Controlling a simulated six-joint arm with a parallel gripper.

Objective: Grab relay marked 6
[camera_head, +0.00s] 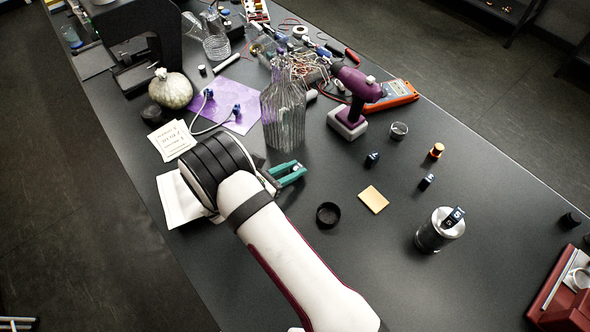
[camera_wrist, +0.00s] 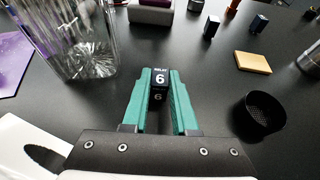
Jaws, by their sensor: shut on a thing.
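The relay marked 6 (camera_wrist: 160,78) is a small black block with white lettering, seen in the wrist view between the tips of my green fingers. My gripper (camera_wrist: 160,88) is shut on it, with one finger on each side. In the head view my gripper (camera_head: 287,173) is at the middle of the table, and the relay is too small to make out there. I cannot tell whether the relay touches the table.
A ribbed glass bottle (camera_head: 284,112) stands close behind my gripper. A black round cup (camera_head: 328,214) and a yellow pad (camera_head: 373,199) lie to the right. A purple drill (camera_head: 357,90) stands behind. A metal cylinder (camera_head: 436,236) bears another dark block (camera_head: 454,217).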

